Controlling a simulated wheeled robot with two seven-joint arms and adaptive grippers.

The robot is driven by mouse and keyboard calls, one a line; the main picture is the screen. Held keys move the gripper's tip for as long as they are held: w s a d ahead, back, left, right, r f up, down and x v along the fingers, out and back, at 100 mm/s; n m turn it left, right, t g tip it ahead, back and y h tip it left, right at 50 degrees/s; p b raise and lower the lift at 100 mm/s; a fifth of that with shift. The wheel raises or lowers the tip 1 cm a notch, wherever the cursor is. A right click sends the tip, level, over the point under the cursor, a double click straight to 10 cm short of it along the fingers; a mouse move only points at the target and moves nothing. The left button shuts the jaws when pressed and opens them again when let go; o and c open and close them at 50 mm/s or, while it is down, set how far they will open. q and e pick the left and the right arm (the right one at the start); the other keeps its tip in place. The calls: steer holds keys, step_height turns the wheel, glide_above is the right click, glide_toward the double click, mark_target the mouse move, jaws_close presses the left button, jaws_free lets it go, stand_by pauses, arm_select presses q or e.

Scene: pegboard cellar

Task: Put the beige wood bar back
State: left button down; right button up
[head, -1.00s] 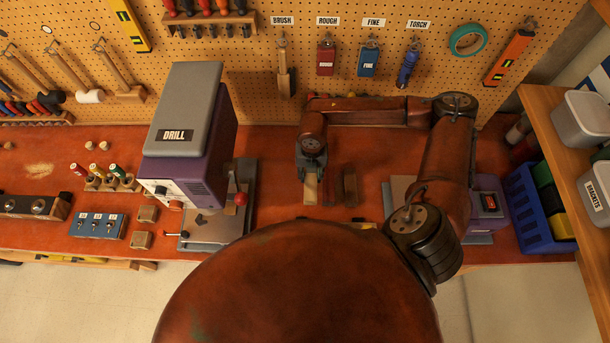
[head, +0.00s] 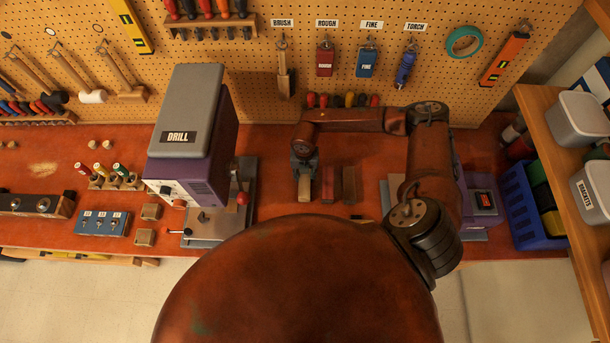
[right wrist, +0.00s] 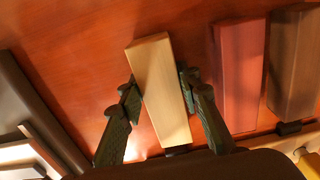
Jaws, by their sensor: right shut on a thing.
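The beige wood bar (head: 304,188) is at the middle of the red-brown bench, to the right of the drill. My right gripper (head: 304,171) is over its far part. In the right wrist view, the two fingers (right wrist: 159,87) close on the sides of the beige bar (right wrist: 165,95). A red bar (head: 328,185) and a dark brown bar (head: 351,185) lie to its right, apart from it. They also show in the right wrist view, the red bar (right wrist: 240,75) nearer. I cannot tell whether the beige bar touches the bench. My left gripper is not in view.
The purple and grey drill (head: 190,135) stands close on the left. Another purple machine (head: 482,202) and a blue crate (head: 530,215) are at the right. The pegboard (head: 330,90) with hanging tools rises behind, with several coloured handles (head: 345,100) low in front of it.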

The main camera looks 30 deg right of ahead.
steer(key=o, duration=0.8)
steer(key=shift+f, duration=0.15)
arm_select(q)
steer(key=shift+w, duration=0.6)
arm_select(e)
steer(key=o, duration=0.5)
steer(key=shift+r, duration=0.6)
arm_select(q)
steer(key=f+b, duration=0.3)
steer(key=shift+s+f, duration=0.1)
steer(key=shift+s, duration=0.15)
arm_select(e)
step_height(320, 180, up, 11)
steer(key=shift+r, duration=0.15)
